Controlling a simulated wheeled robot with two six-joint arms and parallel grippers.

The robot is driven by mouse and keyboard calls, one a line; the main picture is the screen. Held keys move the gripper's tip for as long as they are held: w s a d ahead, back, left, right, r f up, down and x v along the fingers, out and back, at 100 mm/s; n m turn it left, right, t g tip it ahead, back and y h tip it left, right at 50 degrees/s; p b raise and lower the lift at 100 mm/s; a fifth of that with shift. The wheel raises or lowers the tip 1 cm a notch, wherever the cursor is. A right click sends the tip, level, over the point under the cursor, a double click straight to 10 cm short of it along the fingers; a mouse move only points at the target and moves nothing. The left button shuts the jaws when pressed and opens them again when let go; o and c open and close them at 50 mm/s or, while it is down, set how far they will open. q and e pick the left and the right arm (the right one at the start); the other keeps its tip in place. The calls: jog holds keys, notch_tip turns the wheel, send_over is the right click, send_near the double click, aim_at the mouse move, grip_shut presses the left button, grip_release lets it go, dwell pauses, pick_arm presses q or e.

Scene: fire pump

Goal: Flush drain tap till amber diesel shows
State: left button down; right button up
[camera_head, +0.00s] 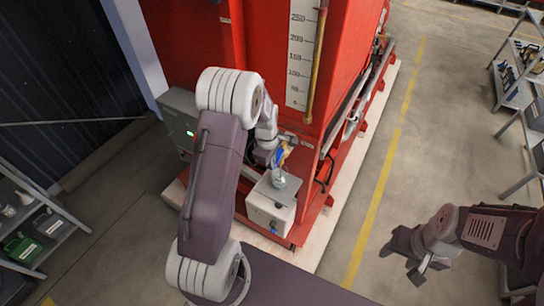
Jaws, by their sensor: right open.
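The big red tank (270,90) fills the upper middle, with a white level scale (300,55) and a brass-coloured tube on its face. A small clear glass vessel (279,180) stands on a white box (271,205) at the tank's base. A blue and yellow item (281,155), perhaps the drain tap, shows just above the vessel. My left gripper (274,154) is at that item, close to the tank; its fingers are too small and partly hidden to read. No amber liquid can be made out in the vessel. My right gripper (405,256) is open and empty over the floor at right.
A grey control box (180,115) with a green light is on the tank's left. Shelves with containers (25,245) stand at lower left, more shelving (520,80) at right.

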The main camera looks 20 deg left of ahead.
pick_arm(q)
jog(key=shift+w+f, duration=0.1)
jog(key=shift+w, duration=0.05)
dwell(0.5)
jog(key=shift+r+p, duration=0.75)
jog(key=shift+r, duration=0.1)
